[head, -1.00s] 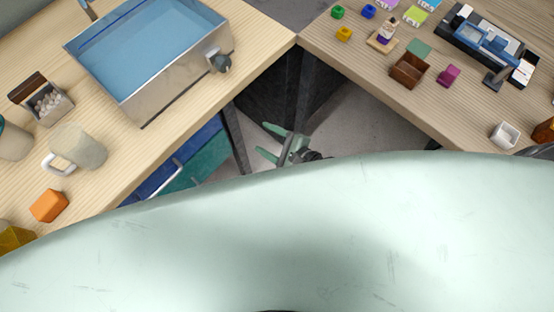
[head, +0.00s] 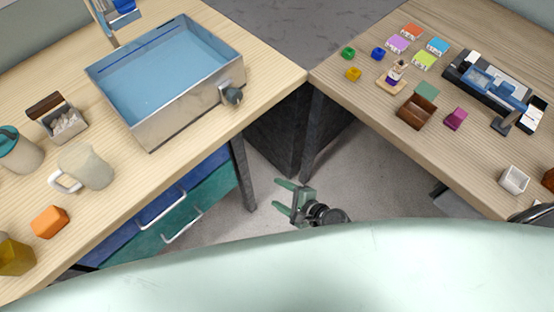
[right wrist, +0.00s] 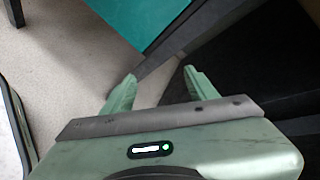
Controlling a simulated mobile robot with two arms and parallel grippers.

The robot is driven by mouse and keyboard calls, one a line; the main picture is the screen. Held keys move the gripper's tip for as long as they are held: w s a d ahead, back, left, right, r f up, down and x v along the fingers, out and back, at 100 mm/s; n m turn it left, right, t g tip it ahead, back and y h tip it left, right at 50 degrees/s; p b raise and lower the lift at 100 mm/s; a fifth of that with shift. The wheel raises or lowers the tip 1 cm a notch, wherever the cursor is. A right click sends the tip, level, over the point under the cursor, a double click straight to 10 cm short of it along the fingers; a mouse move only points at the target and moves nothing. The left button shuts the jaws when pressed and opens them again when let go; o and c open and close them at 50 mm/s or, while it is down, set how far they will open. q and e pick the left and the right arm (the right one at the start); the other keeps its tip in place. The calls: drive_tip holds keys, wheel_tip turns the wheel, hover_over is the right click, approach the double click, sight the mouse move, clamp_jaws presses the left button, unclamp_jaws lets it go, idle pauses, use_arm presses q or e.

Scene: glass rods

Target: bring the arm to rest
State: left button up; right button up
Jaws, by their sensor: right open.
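My right gripper (head: 283,196) shows in the head view in the gap between the two tables, below table height. It is open and empty, with its two green fingers apart and pointing left. In the right wrist view its fingers (right wrist: 155,88) are spread with nothing between them, over grey floor and a dark table leg. My left gripper is not in view. My own pale green body fills the bottom of the head view.
The left table (head: 115,215) holds a metal water basin (head: 185,118), a mug (head: 88,166) and an orange block (head: 49,222). Blue and green drawers (head: 185,220) sit below it. The right table (head: 450,170) holds small blocks, a brown box (head: 416,112) and a blue device (head: 492,82). Floor shows between them.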

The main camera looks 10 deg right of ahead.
drive_tip(key=s+d+f+n+g+h, duration=0.25)
drive_tip(key=s+f+n, duration=0.25)
drive_tip(key=s+f, duration=0.3)
drive_tip(key=s+d+f+n+g+h, duration=0.1)
drive_tip(key=s+d+f+n+g, duration=0.1)
drive_tip(key=s+d+f+n, duration=0.5)
drive_tip(key=s+d+f+n+g+h, duration=0.1)
drive_tip(key=s+d+f+n+g, duration=0.1)
drive_tip(key=s, duration=0.6)
drive_tip(key=s+d+f+n+g+h, duration=0.1)
drive_tip(key=s+d+f+n+h, duration=0.1)
drive_tip(key=s+d+f+n, duration=0.2)
drive_tip(key=s+f+n, duration=0.3)
drive_tip(key=s+f, duration=0.1)
drive_tip(key=shift+s+g, duration=0.25)
drive_tip(key=shift+g, duration=0.1)
